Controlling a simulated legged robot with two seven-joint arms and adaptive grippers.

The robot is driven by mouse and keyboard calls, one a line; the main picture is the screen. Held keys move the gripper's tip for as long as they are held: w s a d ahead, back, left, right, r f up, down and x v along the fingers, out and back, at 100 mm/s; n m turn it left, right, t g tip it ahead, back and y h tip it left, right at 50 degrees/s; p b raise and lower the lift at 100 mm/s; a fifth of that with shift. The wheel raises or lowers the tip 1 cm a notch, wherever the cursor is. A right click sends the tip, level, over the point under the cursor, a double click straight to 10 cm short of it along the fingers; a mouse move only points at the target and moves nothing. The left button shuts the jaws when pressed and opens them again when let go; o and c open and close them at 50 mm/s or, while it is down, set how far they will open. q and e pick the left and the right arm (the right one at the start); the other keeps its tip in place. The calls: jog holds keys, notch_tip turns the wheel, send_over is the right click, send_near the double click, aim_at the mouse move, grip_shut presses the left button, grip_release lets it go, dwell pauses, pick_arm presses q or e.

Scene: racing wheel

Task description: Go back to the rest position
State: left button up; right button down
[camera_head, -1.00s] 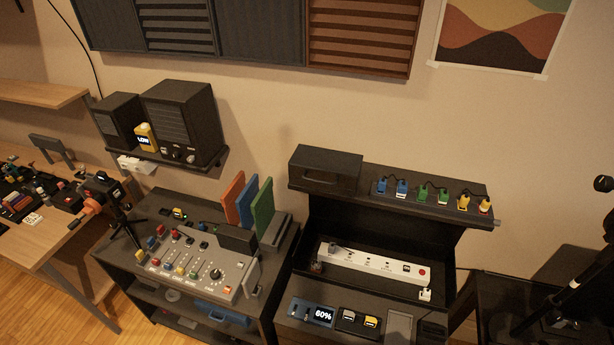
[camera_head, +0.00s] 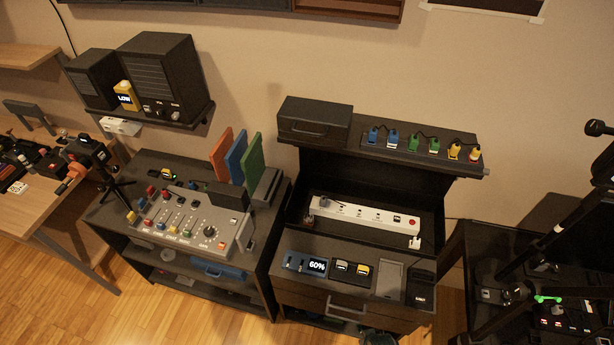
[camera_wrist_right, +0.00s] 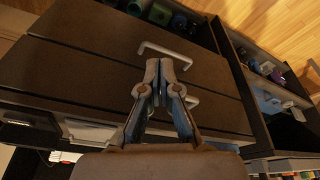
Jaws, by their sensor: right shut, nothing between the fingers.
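My right gripper (camera_wrist_right: 160,75) shows in the right wrist view with its fingertips together and nothing between them. It is in front of a dark drawer unit with a pale bar handle (camera_wrist_right: 165,54) just beyond the fingertips. A second handle shows partly behind the right finger. Whether the fingers touch either handle I cannot tell. In the head view I cannot clearly make out the right gripper. My left gripper is in neither view.
The dark desk unit (camera_head: 345,290) has a drawer handle, a white power strip (camera_head: 365,215) and a shelf with several coloured plugs. A mixer (camera_head: 185,222) stands on a cart to its left. Wooden floor (camera_head: 140,310) is clear in front. A black rack stands at right.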

jog(key=s+f+g+b, duration=0.1)
jog(key=s+f, duration=0.4)
jog(key=f, duration=0.6)
jog(key=s+f+b, duration=0.1)
jog(key=s+f, duration=0.3)
jog(key=f, duration=0.6)
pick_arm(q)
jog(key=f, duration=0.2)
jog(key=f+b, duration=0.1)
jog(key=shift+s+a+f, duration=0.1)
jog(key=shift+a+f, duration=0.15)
pick_arm(e)
jog(key=s+d+f, duration=0.3)
jog(key=s+f, duration=0.5)
jog(key=s, duration=0.3)
jog(key=shift+s+d+f+g, duration=0.2)
jog(key=shift+s+f+g, duration=0.1)
jog(key=shift+g, duration=0.1)
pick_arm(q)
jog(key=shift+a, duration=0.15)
pick_arm(e)
jog(key=shift+a+r, duration=0.1)
jog(key=shift+a, duration=0.05)
